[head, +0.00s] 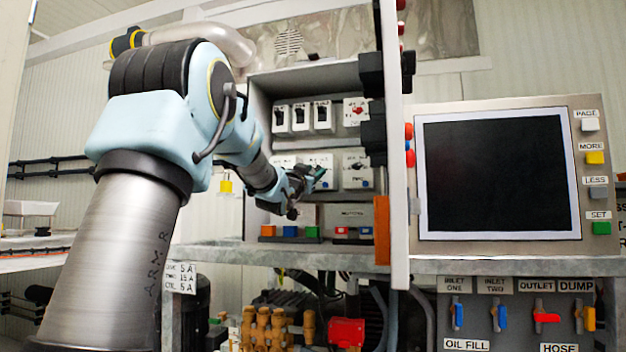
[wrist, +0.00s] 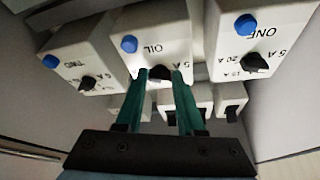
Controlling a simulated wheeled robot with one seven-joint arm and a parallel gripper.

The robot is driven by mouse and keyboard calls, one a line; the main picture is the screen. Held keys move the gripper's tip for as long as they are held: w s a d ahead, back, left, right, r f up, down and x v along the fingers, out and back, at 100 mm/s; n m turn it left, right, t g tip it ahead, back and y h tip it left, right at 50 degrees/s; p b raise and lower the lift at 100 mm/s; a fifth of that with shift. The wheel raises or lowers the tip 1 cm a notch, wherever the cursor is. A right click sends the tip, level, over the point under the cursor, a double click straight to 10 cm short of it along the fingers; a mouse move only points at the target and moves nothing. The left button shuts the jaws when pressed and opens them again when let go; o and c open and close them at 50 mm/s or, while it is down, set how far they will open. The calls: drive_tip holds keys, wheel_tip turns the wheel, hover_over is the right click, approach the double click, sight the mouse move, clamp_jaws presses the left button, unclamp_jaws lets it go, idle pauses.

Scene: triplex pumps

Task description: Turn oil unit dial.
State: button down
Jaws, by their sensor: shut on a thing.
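The oil unit (wrist: 172,35) is a white box labelled OIL, shown upside down in the wrist view, with a blue button (wrist: 144,16). Its black dial (wrist: 159,72) sits between my gripper's teal fingertips. My gripper (wrist: 160,76) is shut on this dial; the fingers hide part of it. In the head view my gripper (head: 316,177) reaches into the open cabinet, at the middle box of the lower row. The dial is too small and covered to make out there.
Similar boxes with black dials stand on both sides: TWO (wrist: 78,62) and ONE (wrist: 245,40). A row of switches (head: 302,118) is above them in the cabinet. The open cabinet door (head: 397,200) stands close to the right of my gripper. A screen panel (head: 500,175) is further right.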

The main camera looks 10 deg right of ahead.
drive_tip(key=shift+f+n, duration=0.1)
drive_tip(key=shift+n, duration=0.3)
drive_tip(key=c, duration=0.5)
unclamp_jaws()
drive_tip(key=b+v, duration=0.2)
drive_tip(key=v, duration=0.8)
drive_tip(key=shift+s+a+f+b, duration=0.15)
drive_tip(key=shift+s+b, duration=0.15)
drive_tip(key=shift+s, duration=0.05)
